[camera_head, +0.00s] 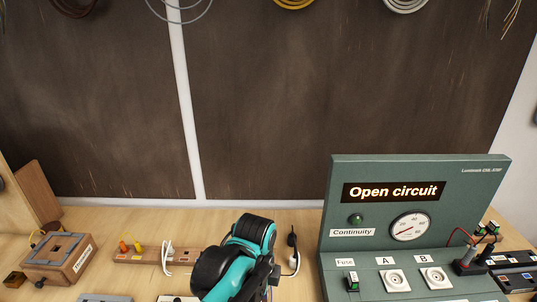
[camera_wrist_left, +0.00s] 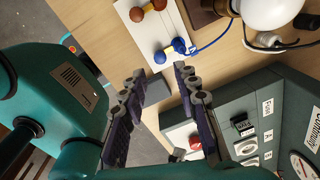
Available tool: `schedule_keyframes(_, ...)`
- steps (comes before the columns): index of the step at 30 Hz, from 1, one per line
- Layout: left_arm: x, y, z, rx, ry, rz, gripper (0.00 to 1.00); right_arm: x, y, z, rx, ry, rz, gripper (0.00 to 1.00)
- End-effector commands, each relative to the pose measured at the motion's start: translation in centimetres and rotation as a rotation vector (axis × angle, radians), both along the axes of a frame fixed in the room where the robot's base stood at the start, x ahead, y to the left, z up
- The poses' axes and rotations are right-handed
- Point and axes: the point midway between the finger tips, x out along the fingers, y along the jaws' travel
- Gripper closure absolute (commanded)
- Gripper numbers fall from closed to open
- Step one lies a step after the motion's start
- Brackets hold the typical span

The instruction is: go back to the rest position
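My left gripper (camera_wrist_left: 160,76) is open in the left wrist view. Its two dark fingers stand well apart with nothing between them, above the wooden bench (camera_wrist_left: 115,32). A teal and black arm part of mine (camera_head: 240,258) shows at the bottom middle of the head view, left of the test panel; the gripper's fingers cannot be made out there. My right gripper is not in view.
The green test panel (camera_head: 480,190) reads "Open circuit". A wooden block (camera_head: 60,258) and a terminal strip (camera_head: 148,254) are at the left. In the wrist view, a white board (camera_wrist_left: 150,32) and a white bulb (camera_wrist_left: 270,12) lie beyond the fingers.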

Motion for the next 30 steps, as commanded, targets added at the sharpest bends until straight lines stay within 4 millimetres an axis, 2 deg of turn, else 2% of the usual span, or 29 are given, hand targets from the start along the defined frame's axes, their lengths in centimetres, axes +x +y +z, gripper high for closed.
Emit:
schedule_keyframes(3,-0.9,3.6,-0.2,-0.057,-0.080,0.314,0.70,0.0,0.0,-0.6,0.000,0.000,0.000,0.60)
schedule_keyframes(9,-2.7,9.4,-1.0,-0.227,-0.226,0.933,0.70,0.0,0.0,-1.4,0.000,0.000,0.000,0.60)
schedule_keyframes(15,-4.4,13.7,-2.4,-0.437,-0.331,1.451,0.70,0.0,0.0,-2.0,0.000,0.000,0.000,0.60)
schedule_keyframes(18,-5.0,15.0,-2.9,-0.522,-0.359,1.615,0.70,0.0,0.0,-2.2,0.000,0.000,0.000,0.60)
schedule_keyframes(21,-5.3,15.7,-3.2,-0.574,-0.372,1.708,0.70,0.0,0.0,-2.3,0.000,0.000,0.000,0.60)
schedule_keyframes(30,-5.4,15.9,-3.3,-0.592,-0.375,1.739,0.70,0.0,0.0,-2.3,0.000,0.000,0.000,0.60)
